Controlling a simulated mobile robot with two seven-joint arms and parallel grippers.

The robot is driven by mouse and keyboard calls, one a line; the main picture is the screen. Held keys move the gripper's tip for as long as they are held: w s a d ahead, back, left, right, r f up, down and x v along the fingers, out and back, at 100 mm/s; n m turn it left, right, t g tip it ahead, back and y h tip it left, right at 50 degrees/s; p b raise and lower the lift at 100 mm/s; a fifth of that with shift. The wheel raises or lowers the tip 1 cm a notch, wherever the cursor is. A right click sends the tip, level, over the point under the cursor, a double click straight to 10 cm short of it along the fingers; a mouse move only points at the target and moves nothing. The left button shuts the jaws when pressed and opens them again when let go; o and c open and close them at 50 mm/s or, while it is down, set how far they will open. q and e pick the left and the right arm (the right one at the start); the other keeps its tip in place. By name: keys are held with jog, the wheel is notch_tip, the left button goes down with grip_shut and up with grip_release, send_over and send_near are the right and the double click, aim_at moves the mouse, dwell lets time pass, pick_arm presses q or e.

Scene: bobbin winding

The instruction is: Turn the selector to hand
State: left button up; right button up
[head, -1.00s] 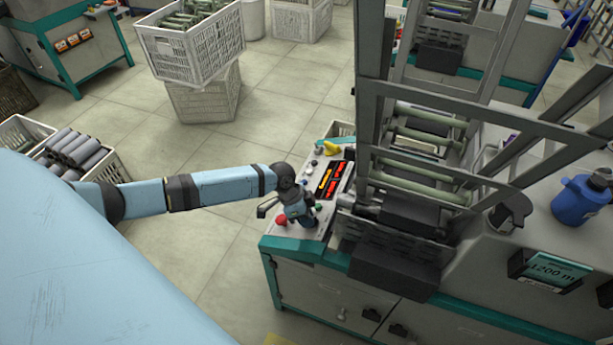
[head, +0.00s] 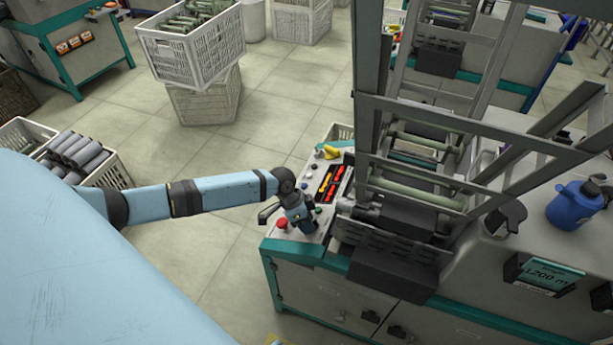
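The control panel (head: 303,190) of the winding machine slopes up at its teal-trimmed near corner. It carries a red round button (head: 282,224), small coloured buttons, red-lit displays (head: 337,182) and a yellow item (head: 331,152) at its far end. My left gripper (head: 306,228) points down at the near end of the panel, just right of the red button. Its fingers are small and partly covered by its own body, so I cannot tell whether they are open or touching anything. I cannot make out the selector; the gripper covers part of the panel there. My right gripper is out of view.
The machine's frame with green rollers (head: 430,145) rises close to the right of the panel. A blue jug (head: 576,206) stands on the machine top. White crates (head: 197,52) are stacked behind on the floor. A crate of grey bobbins (head: 108,172) is at left. Floor between is clear.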

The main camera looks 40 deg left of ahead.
pick_arm(q)
jog(key=v, duration=1.4)
jog(key=shift+p, duration=0.35)
jog(key=shift+f, duration=0.15)
